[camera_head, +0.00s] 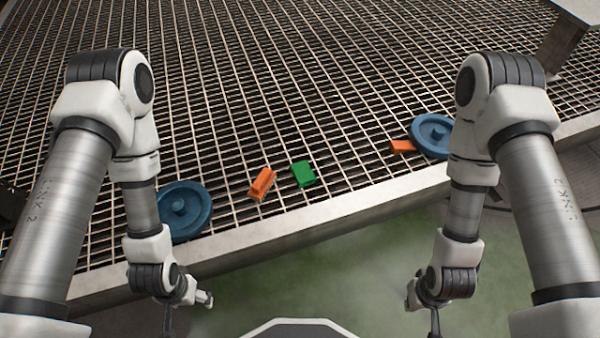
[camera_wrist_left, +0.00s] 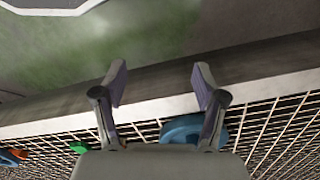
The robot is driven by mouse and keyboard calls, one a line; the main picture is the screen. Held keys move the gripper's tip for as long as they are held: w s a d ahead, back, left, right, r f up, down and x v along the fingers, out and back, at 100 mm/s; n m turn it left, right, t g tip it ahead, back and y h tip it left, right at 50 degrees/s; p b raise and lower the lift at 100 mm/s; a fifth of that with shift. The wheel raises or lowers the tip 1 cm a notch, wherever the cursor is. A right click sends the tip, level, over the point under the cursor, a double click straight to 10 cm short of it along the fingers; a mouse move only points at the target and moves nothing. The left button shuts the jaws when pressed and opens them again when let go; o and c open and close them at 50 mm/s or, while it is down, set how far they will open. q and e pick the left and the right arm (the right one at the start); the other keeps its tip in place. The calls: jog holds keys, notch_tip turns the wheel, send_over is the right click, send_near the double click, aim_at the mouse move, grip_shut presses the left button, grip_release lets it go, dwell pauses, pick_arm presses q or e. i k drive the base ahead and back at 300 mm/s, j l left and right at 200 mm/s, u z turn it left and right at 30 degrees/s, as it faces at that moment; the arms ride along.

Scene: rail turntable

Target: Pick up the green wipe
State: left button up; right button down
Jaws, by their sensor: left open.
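The green wipe (camera_head: 303,174) is a small green block-like piece lying on the metal grating, close to its pale front edge. It also shows in the left wrist view (camera_wrist_left: 79,148), at the lower left, partly cut off by my gripper's body. My left gripper (camera_wrist_left: 160,82) is open and empty, apart from the wipe. In the head view, my left gripper (camera_head: 168,321) hangs low in front of the grating, to the left of the wipe. My right gripper (camera_head: 435,322) hangs at the lower right, away from the wipe; its fingers are too small and cut off to read.
An orange piece (camera_head: 262,184) lies just left of the wipe. A blue disc (camera_head: 186,222) lies farther left. Another orange piece (camera_head: 402,146) touches or nears a second blue disc (camera_head: 431,131) at right. The grating's raised pale edge (camera_head: 330,212) runs in front.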

aim_at(302, 174)
jog(key=i+l, duration=0.15)
jog(key=l, duration=0.2)
jog(key=i+l+u, duration=0.1)
jog(key=l, duration=0.25)
jog(key=i+l, duration=0.25)
jog(key=i+l+u, duration=0.1)
jog(key=l, duration=0.4)
jog(key=i+l, duration=0.2)
jog(key=l, duration=0.15)
